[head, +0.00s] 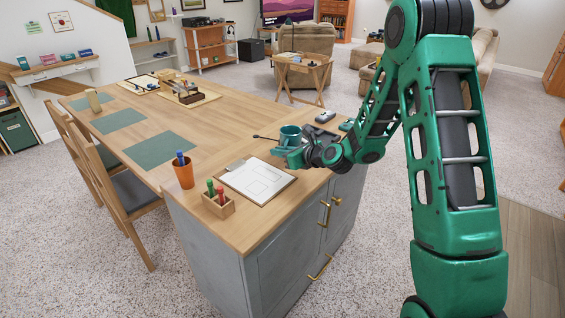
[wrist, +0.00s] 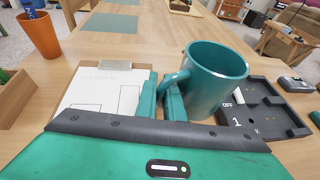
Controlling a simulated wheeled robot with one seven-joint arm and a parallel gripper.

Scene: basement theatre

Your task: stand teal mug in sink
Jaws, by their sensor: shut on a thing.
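The teal mug (head: 290,135) is upright at the near end of the long wooden counter (head: 215,115). In the wrist view the mug (wrist: 212,80) is large, with its open rim up and its handle toward my fingers. My gripper (wrist: 162,98) is shut on the mug's handle. In the head view my gripper (head: 288,152) reaches in from the right. I cannot tell whether the mug's base touches the counter. No sink is recognisable in either view.
A clipboard (head: 258,183), an orange cup of markers (head: 183,175) and a wooden marker box (head: 218,206) stand left of my gripper. A dark tray with markings (wrist: 262,108) lies beside the mug. Small grey items (head: 325,117) lie behind. Chairs (head: 119,190) line the left side.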

